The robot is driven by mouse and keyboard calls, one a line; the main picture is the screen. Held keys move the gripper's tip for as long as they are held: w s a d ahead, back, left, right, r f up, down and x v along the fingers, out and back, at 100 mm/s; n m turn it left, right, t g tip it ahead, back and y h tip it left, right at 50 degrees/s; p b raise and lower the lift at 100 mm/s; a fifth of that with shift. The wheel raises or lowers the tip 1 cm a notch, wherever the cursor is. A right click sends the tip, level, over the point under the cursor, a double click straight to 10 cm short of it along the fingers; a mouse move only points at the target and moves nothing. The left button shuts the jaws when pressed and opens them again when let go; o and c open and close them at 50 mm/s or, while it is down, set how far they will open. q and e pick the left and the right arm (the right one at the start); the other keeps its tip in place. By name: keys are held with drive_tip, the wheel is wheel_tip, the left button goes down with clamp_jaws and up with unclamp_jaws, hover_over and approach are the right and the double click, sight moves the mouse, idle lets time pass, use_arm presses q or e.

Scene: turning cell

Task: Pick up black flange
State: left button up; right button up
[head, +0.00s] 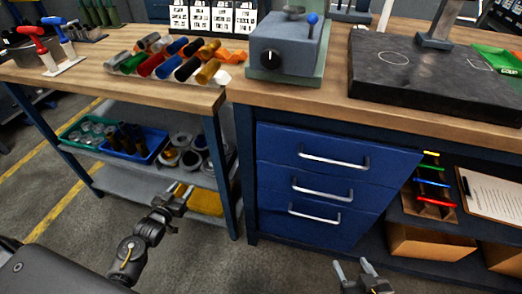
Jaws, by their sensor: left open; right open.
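I cannot make out a clear black flange. Several ring-shaped parts (190,160), light grey with dark centres, lie on the lower shelf of the left bench, right of a blue bin (148,157) that holds dark cylindrical parts. My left gripper (182,195) is open and empty in front of that shelf, below the rings and apart from them. It partly covers a yellow item (207,202) low under the bench. My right gripper (356,268) is open and empty at the bottom edge, in front of the blue drawers (320,185).
A green bin (73,134) stands left of the blue bin. The wooden bench top (200,100) carries coloured cylinders (165,66), a grey-blue machine block (285,48) and a dark surface plate (425,85). Bench legs flank the shelf.

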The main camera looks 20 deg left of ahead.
use_arm(q)
drive_tip(key=t+b, duration=0.2)
drive_tip(key=b, duration=0.1)
approach(187, 157)
drive_tip(key=f, duration=0.1)
drive_tip(key=shift+m, duration=0.3)
drive_tip(key=w, duration=0.6)
drive_tip(key=shift+d+r+b, duration=0.1)
drive_tip(key=shift+r+b, duration=0.05)
drive_tip(key=shift+b, duration=0.2)
drive_tip(key=shift+w+a+r+b, duration=0.15)
drive_tip(key=shift+w+b, duration=0.2)
drive_tip(key=shift+w, duration=0.85)
drive_tip(key=shift+w+a+b, duration=0.1)
drive_tip(key=shift+w+b, duration=0.25)
drive_tip(key=shift+w, duration=1.2)
use_arm(e)
drive_tip(key=s+a+r+n+t+y, duration=0.1)
drive_tip(key=a+r+t+y, duration=0.1)
drive_tip(key=r, duration=0.5)
drive_tip(key=s+a+r+n+t+y, duration=0.1)
drive_tip(key=a+r+t+y, duration=0.2)
drive_tip(key=r, duration=0.4)
drive_tip(key=shift+a+t+y, duration=0.15)
drive_tip(key=shift+t+y, duration=0.25)
drive_tip(key=shift+t, duration=0.3)
use_arm(q)
drive_tip(key=shift+c, duration=0.2)
use_arm(e)
drive_tip(key=shift+r, duration=0.1)
